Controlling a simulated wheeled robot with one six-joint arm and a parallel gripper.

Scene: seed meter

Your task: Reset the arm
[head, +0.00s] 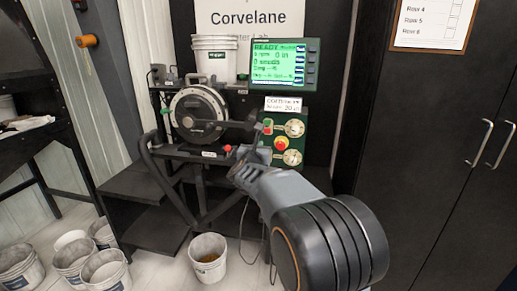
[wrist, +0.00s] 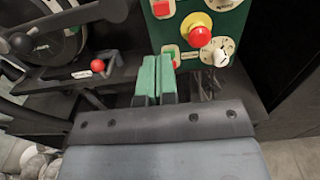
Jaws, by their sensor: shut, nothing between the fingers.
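My gripper (wrist: 156,78) shows in the wrist view with its two green fingers together and nothing between them. It is in front of the lower part of the green control panel (wrist: 232,30), below the red emergency button (wrist: 200,33). In the head view my arm reaches from the lower right toward the machine, and the fingertips are hard to make out there. The panel (head: 300,132) has a red and yellow button (head: 281,143) and two pale dials, the upper one (head: 295,127) and the lower one (head: 292,157).
The seed meter disc (head: 198,115) is left of the panel. A lever with a red knob (wrist: 98,65) is at left. A lit screen (head: 278,64) reads READY. A bucket (head: 208,258) with seeds stands on the floor. Dark cabinets (head: 430,150) stand at right.

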